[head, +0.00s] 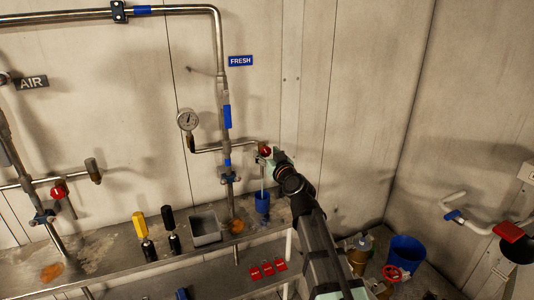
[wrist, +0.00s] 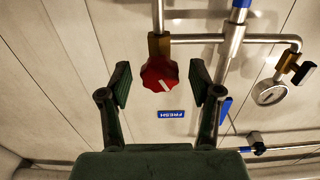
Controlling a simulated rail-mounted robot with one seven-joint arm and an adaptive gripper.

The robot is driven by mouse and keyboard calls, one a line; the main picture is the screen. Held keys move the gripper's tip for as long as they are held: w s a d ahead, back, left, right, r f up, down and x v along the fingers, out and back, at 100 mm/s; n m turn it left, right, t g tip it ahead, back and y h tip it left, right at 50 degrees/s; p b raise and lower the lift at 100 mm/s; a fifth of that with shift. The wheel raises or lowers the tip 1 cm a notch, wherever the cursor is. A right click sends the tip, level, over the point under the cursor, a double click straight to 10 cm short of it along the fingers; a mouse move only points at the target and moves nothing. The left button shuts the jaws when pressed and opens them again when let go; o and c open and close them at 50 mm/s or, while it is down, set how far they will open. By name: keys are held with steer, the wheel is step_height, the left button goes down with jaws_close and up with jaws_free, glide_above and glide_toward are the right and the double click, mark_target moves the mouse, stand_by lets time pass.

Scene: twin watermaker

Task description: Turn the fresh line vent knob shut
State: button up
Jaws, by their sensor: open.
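The fresh line vent knob is red with a white pointer mark (wrist: 160,75). It sits on a brass valve body at the end of a side branch of the pipe labelled FRESH, and also shows in the head view (head: 265,151). My gripper (wrist: 160,81) is open, with one finger to each side of the knob in the wrist view. Clear gaps show between the knob and both fingers. The depth between fingertips and knob is hard to tell. In the head view my gripper (head: 271,158) partly overlaps the valve.
A pressure gauge (head: 187,121) stands left on the same branch. A thin pale line drops from the vent toward a blue cup (head: 262,202) on the shelf. The AIR line has another red knob (head: 57,192).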

steer(key=shift+w, duration=0.1)
steer(key=c, duration=1.1)
steer(key=shift+m, duration=0.3)
steer(key=shift+m+b, duration=0.45)
steer(key=shift+m, duration=0.45)
steer(key=shift+a+m, duration=0.1)
steer(key=shift+m, duration=1.4)
steer(key=o, duration=1.1)
